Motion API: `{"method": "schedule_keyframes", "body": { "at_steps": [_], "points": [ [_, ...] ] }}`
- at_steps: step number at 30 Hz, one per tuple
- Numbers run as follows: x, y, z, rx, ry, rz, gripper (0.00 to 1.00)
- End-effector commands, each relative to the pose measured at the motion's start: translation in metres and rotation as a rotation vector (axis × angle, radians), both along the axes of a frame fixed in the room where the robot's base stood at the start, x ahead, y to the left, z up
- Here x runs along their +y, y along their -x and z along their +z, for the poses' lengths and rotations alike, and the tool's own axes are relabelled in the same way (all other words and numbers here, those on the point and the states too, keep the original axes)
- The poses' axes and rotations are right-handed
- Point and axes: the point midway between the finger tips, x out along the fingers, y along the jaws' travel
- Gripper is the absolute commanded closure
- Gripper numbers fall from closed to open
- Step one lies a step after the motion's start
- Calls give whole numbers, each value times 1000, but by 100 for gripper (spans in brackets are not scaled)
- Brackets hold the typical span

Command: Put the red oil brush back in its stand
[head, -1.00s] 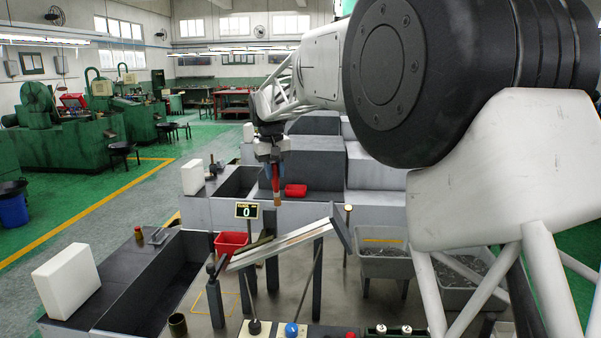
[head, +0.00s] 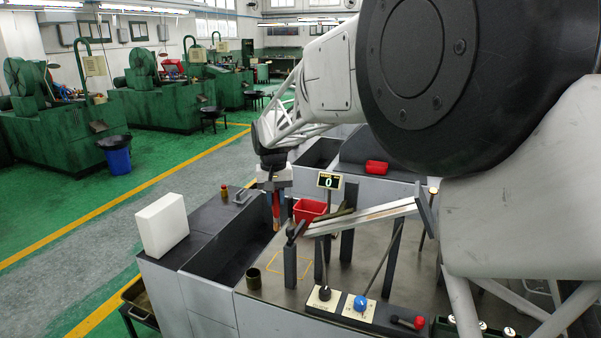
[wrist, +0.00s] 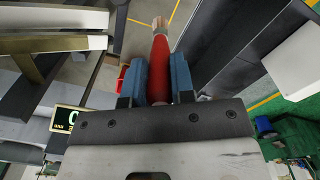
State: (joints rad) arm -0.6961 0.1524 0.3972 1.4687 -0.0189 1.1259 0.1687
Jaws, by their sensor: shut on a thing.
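The red oil brush (wrist: 159,62) is held between the two blue fingers of my gripper (wrist: 159,80) in the wrist view. Its pale tip points away from the gripper. In the head view my gripper (head: 276,195) is shut on the brush (head: 276,213), which hangs roughly upright, tip down, above the bench near the dark trough.
A red bin (head: 309,211), dark posts and a sloping metal rail (head: 360,217) are just right of the gripper. A white block (head: 162,225) stands on the left ledge. A counter display (head: 328,182) reads 0. Knobs and levers line the front edge.

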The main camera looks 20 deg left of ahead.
Motion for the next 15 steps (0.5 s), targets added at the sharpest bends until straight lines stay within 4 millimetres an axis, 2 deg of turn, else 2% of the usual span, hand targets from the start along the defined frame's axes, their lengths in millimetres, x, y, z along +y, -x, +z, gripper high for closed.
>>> {"method": "schedule_keyframes", "body": {
  "at_steps": [1,6,9,15],
  "points": [
    [10,12,-12,4,0,4,100],
    [32,43,-43,6,-8,-4,100],
    [40,57,-57,8,-10,-6,100],
    [49,72,-71,9,-13,-10,100]
  ]
}}
